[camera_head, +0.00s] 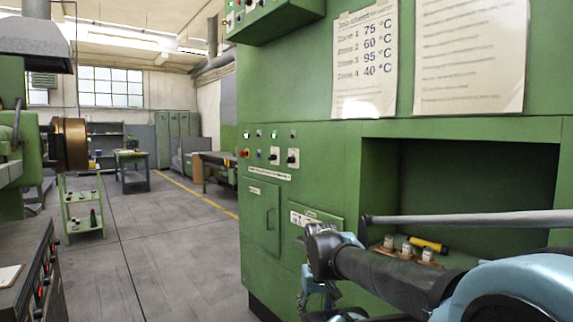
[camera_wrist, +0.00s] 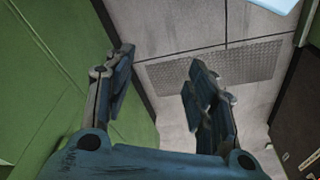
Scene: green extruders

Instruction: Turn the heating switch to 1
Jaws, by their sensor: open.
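The green machine cabinet (camera_head: 340,160) fills the right half of the head view. A small control panel on its left part carries two black rotary switches on white plates, a left one (camera_head: 274,154) and a right one (camera_head: 293,157). Their labels are too small to read, so I cannot tell which is the heating switch or its setting. My gripper (camera_wrist: 160,75) is open and empty in the wrist view, above the floor and beside a green surface. In the head view my wrist is below and right of the switches, apart from them.
A red button (camera_head: 241,154) sits left of the switches. An open recess at right holds several small jars (camera_head: 407,249) and a yellow-black tool (camera_head: 429,244). A dark console (camera_head: 35,270) stands at left. The floor (camera_head: 165,250) between is clear.

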